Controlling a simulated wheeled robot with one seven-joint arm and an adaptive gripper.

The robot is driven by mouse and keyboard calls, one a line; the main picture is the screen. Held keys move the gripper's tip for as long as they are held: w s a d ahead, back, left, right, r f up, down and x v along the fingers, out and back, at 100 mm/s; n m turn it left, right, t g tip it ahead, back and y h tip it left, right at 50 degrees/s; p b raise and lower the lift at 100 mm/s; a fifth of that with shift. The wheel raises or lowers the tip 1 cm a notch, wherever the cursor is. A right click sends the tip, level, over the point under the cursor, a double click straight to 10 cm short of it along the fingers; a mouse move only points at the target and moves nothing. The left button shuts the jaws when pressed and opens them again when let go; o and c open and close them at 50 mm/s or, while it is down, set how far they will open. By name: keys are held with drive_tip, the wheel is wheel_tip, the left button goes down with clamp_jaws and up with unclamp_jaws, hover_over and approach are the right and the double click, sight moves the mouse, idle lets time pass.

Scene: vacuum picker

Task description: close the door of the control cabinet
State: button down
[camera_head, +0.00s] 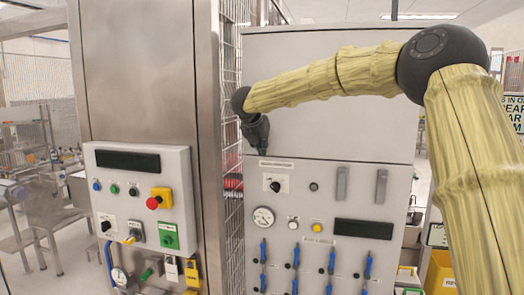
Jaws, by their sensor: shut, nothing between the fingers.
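The grey control cabinet (330,178) stands in the middle right of the head view. A plain grey panel (345,130) forms its upper front and seems to be the door. I cannot tell whether it stands slightly ajar. My yellow-sleeved arm crosses in front of it from the right and hides part of its top. My gripper (262,150) is small and dark, pointing down near the panel's left edge. It appears shut and empty. I cannot tell whether it touches the panel.
Below the panel are a gauge (263,217), knobs, a dark display (363,229) and several blue-handled valves. To the left stands a steel column (150,80) with a control box (125,213). A wire mesh fence (230,110) fills the gap between column and cabinet.

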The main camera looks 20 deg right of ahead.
drive_tip(key=s+a+f+b+v, duration=0.1)
drive_tip(key=f+b+v, duration=0.15)
drive_tip(key=v, duration=0.95)
wheel_tip(320, 180, down, 44)
drive_tip(key=a+n+t+h, duration=0.1)
drive_tip(key=a+n+h, duration=0.1)
drive_tip(key=n, duration=1.6)
drive_tip(key=s+a+f+n+y, duration=0.2)
drive_tip(key=s+f+n, duration=0.5)
drive_tip(key=f, duration=0.5)
drive_tip(key=s+a+f+n+y, duration=0.15)
drive_tip(key=s+f+n, duration=0.35)
drive_tip(key=s+f, duration=0.5)
drive_tip(key=s+a+f+n+g+y, duration=0.1)
drive_tip(key=s+f+n, duration=0.2)
drive_tip(key=s+f, duration=0.35)
drive_tip(key=s+a+f+n+g+y, duration=0.1)
drive_tip(key=s+f+n+g, duration=0.15)
drive_tip(key=s, duration=0.65)
drive_tip(key=s+a+f+n+g+y, duration=0.1)
drive_tip(key=s+f+n, duration=0.3)
drive_tip(key=s+f, duration=0.3)
drive_tip(key=s+a+n+g+y, duration=0.1)
drive_tip(key=s+n+g, duration=0.2)
drive_tip(key=s, duration=1.4)
drive_tip(key=shift+s+a+f+n+b, duration=0.2)
drive_tip(key=shift+s+n+b, duration=0.15)
drive_tip(key=shift+n, duration=0.2)
